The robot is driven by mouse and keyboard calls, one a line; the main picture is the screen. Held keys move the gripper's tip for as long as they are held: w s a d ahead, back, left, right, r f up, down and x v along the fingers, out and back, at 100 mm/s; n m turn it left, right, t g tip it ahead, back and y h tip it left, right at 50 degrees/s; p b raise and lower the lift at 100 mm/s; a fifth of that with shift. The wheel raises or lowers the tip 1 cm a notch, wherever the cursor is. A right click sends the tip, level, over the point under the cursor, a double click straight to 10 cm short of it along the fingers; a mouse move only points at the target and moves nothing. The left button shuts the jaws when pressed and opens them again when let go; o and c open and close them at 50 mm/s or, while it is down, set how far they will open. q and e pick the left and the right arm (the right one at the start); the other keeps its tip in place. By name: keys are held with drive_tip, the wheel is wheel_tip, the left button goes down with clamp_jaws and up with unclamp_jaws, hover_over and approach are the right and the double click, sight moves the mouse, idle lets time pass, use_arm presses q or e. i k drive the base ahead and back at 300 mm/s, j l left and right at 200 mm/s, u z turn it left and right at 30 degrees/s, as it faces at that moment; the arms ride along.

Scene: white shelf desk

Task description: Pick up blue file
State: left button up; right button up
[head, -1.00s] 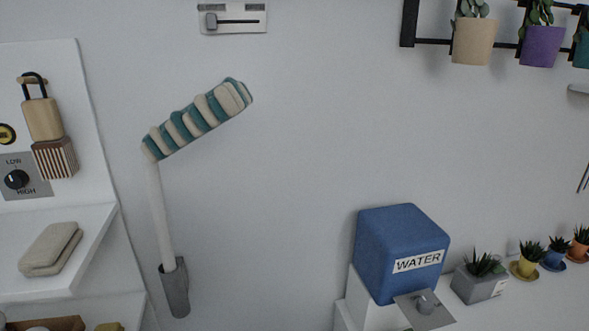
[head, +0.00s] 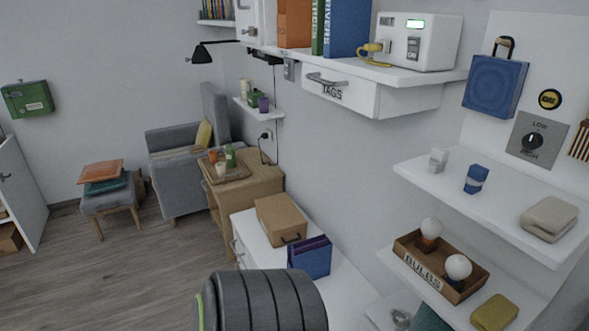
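A blue file (head: 347,27) with white lettering on its spine stands on the upper white shelf, beside a green file (head: 319,26) and an orange one (head: 294,23). Its top is cut off by the picture edge. Another blue upright file or folder holder (head: 310,257), with purple inside, stands on the low white cabinet. I cannot tell which of the two the task means. Neither gripper shows in the head view. A dark ribbed part, which looks like my arm, fills the bottom middle, apart from the upper blue file.
A white device (head: 420,42) with a yellow plug stands right of the files. The TAGS drawer (head: 340,95) hangs below. A cardboard box (head: 281,219) sits on the low cabinet. A bulb tray (head: 440,265) is on a lower shelf. Open floor (head: 110,270) lies left.

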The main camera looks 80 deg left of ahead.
sight(317, 263)
drive_tip(key=k+j+u, duration=0.25)
drive_tip(key=u, duration=0.25)
drive_tip(key=k+j+u, duration=0.15)
drive_tip(key=j+u, duration=0.3)
drive_tip(key=u, duration=1.05)
